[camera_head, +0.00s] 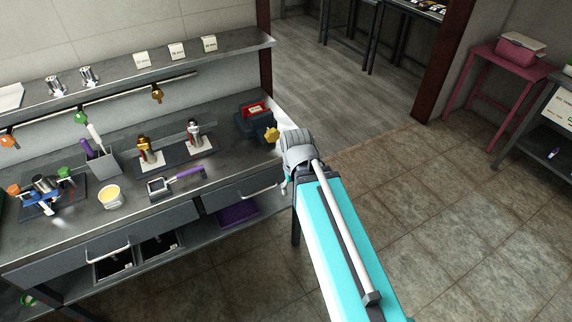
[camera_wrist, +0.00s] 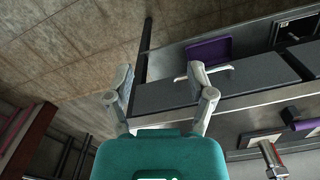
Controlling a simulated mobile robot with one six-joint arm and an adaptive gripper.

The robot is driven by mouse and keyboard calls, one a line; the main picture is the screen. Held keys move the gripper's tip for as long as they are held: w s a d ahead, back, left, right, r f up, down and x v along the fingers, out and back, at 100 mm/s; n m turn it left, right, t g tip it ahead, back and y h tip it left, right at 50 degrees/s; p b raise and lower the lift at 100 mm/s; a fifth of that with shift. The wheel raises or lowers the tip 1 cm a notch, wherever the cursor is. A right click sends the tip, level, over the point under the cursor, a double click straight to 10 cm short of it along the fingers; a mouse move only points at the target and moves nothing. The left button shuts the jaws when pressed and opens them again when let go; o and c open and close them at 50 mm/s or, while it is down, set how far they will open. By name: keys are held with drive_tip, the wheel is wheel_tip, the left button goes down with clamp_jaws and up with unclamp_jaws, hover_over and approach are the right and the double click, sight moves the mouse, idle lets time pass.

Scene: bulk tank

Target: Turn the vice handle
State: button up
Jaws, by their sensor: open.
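The vice (camera_head: 250,124) is a dark blue block with a red top at the right end of the steel workbench. Its yellow handle knob (camera_head: 271,134) faces the right front, close to my arm's wrist in the head view. My gripper is mostly hidden behind my arm in the head view. In the wrist view my gripper (camera_wrist: 158,84) is open, its two grey fingers wide apart with nothing between them. The vice and its handle cannot be made out in the wrist view. I cannot tell from these frames how far the fingers are from the handle.
The workbench (camera_head: 232,165) holds two tap fittings (camera_head: 195,135), a purple-handled device (camera_head: 180,180), a cup (camera_head: 110,196) and a grey holder (camera_head: 103,163). Drawers and a lower shelf with a purple item (camera_head: 238,214) are below. The tiled floor (camera_head: 470,220) at right is clear.

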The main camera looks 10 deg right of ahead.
sight(272, 130)
drive_tip(key=w+r+m+p, duration=0.4)
drive_tip(key=w+m, duration=0.1)
drive_tip(key=w, duration=0.4)
drive_tip(key=w+a+r+m+p, duration=0.1)
drive_tip(key=w+r+m+p, duration=0.3)
drive_tip(key=w, duration=0.5)
drive_tip(key=w+r+m+p, duration=0.5)
drive_tip(key=w, duration=0.4)
drive_tip(key=shift+a+m, duration=0.15)
drive_tip(key=shift+m, duration=0.25)
drive_tip(key=shift+w+f, duration=0.1)
wheel_tip(272, 130, down, 14)
drive_tip(key=b, duration=1.4)
drive_tip(key=shift+r, duration=0.25)
clamp_jaws()
